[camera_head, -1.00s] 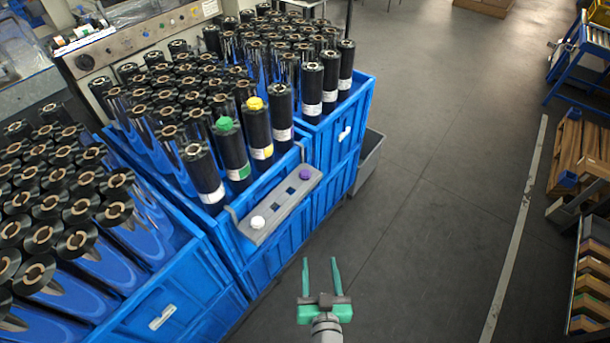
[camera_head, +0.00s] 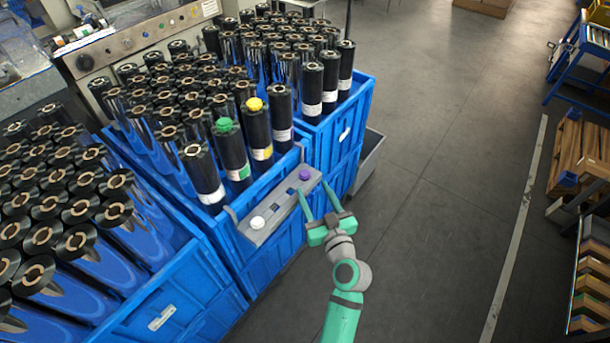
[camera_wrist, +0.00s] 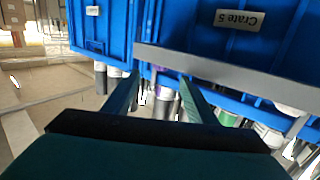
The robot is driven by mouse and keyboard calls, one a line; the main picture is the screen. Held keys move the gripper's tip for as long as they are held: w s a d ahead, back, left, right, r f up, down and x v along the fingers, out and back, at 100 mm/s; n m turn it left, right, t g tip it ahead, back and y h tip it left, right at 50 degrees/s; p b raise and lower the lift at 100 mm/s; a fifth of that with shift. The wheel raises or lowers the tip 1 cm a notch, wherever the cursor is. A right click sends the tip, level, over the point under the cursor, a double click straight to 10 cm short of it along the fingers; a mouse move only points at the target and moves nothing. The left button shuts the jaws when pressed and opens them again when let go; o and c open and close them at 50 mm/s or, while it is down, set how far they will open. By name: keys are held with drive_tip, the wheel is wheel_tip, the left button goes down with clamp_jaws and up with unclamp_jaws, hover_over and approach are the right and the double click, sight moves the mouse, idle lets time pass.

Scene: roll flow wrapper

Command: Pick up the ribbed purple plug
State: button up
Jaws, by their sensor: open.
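The purple plug (camera_head: 305,174) sits at the far right end of a grey holder strip (camera_head: 270,226) on the rim of a blue crate. Its ribs are too small to make out. My gripper (camera_head: 313,190) is open and empty, just in front of the strip's right end, its fingers pointing towards the plug but apart from it as far as I can tell. In the wrist view my two green fingers (camera_wrist: 160,88) are spread below the grey strip's edge (camera_wrist: 230,66).
A white plug (camera_head: 257,222) sits at the strip's left end, with dark square holes between. Black rolls stand behind, one with a green plug (camera_head: 224,125), one with a yellow plug (camera_head: 254,104). Blue crates (camera_head: 185,295) line the left. The floor (camera_head: 430,240) to the right is clear.

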sight(307, 178)
drive_tip(key=x, duration=0.6)
drive_tip(key=shift+w, duration=0.1)
drive_tip(key=shift+w+a, duration=0.1)
drive_tip(key=shift+a, duration=0.1)
drive_tip(key=shift+d, duration=0.1)
drive_tip(key=shift+c, duration=0.4)
drive_tip(key=shift+d, duration=0.1)
drive_tip(key=c, duration=1.1)
